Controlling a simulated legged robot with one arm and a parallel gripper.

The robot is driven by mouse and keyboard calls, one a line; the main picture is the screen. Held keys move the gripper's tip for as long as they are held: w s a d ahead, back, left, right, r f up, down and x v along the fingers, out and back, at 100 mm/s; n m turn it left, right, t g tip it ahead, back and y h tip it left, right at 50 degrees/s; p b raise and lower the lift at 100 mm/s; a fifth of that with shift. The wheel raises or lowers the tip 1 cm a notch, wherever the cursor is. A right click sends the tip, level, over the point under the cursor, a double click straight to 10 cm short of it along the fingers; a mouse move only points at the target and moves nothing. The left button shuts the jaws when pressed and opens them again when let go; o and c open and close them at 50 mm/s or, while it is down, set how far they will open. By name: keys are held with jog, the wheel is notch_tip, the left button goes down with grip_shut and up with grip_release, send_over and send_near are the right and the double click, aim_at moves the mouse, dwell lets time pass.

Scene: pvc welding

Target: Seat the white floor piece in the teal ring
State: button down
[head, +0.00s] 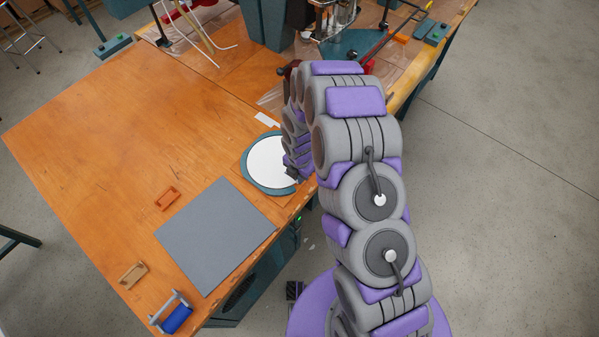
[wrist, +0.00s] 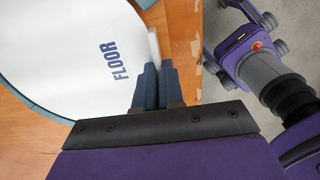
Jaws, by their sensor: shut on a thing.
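The white floor piece (head: 267,163) is a round disc, lying over the teal ring (head: 247,178) near the table's right edge in the head view. In the wrist view the floor piece (wrist: 60,60) fills the upper left, with the word FLOOR on it. My gripper (wrist: 157,68) is shut at its right edge, on an upright white tab of it. Teal ring shows past the disc at the wrist view's top (wrist: 146,3) and lower left. Beside my gripper no ring shows. I cannot tell whether the disc is raised or rests in the ring. My arm hides part of the ring's right side.
A grey mat (head: 217,235) lies in front of the ring on the wooden table (head: 100,130). A small orange block (head: 167,198), a tan block (head: 133,275) and a blue roller (head: 176,318) lie to the left. Machinery (head: 335,25) stands at the back.

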jog(key=shift+f, duration=0.4)
dwell(0.6)
jog(key=shift+d, duration=0.1)
dwell(0.5)
jog(key=c, duration=1.2)
grip_release()
jog(key=shift+r, duration=0.15)
jog(key=shift+s+d+r+p, duration=0.2)
jog(key=shift+r+p, duration=0.2)
jog(key=shift+r, duration=0.4)
jog(key=shift+s+d+r+p, duration=0.1)
jog(key=shift+d+r+p, duration=0.2)
jog(key=shift+r, duration=0.5)
jog(key=shift+s+d+r+p, duration=0.3)
jog(key=shift+s+d+r, duration=0.2)
jog(key=shift+s+d, duration=0.45)
jog(key=shift+s+d+r+p, duration=0.25)
jog(key=shift+s+d+r, duration=0.35)
jog(key=shift+d, duration=0.5)
jog(key=shift+s+d+r+p, duration=0.3)
jog(key=shift+s+d+r, duration=0.1)
jog(key=shift+s+d, duration=0.6)
jog(key=shift+w, duration=0.1)
